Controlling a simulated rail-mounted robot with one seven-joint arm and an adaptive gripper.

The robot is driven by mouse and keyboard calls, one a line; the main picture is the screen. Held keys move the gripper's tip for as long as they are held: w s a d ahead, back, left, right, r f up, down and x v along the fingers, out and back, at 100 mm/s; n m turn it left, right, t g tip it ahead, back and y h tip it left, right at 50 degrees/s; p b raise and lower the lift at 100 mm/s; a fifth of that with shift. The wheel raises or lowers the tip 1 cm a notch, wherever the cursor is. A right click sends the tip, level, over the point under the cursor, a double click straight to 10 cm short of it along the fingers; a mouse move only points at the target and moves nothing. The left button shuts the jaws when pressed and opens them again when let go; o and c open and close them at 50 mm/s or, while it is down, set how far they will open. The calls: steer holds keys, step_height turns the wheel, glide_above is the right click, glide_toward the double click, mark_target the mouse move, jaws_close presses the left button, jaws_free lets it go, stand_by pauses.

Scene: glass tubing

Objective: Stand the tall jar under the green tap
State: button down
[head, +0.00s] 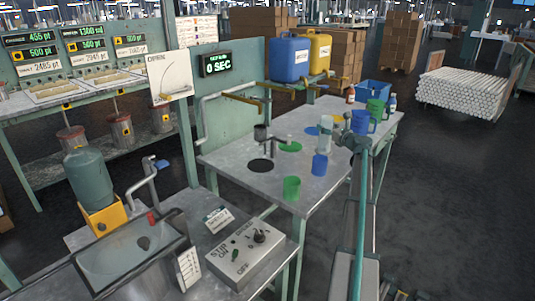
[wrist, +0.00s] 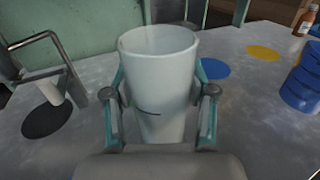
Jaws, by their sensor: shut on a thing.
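The tall jar (wrist: 158,65) is pale, open-topped and upright in the middle of the wrist view. It shows as a pale cylinder in the head view (head: 324,136). My gripper (wrist: 158,95) is shut on it, with one finger on each side. I cannot tell whether the jar's base touches the table. A green disc (head: 290,147) lies on the table to the left of the jar in the head view. No tap is clearly green in these frames.
A metal spout stands by a black disc (head: 260,166). A green cup (head: 291,188) and a blue cup (head: 320,165) stand near the front. Blue (wrist: 201,69) and yellow (wrist: 262,53) discs lie beyond the jar. Blue (head: 289,60) and yellow (head: 319,52) tanks sit above the table.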

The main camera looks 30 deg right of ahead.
steer(key=w+a+f, duration=0.1)
steer(key=w+a, duration=0.2)
steer(key=w, duration=0.6)
steer(key=w+a+f+p, duration=0.1)
steer(key=w+a+f, duration=0.1)
steer(key=w, duration=0.6)
steer(key=shift+w+a+f, duration=0.2)
steer(key=shift+w+a, duration=0.15)
steer(key=shift+a, duration=0.1)
steer(key=shift+f, duration=0.1)
steer(key=shift+c, duration=1.8)
jaws_free()
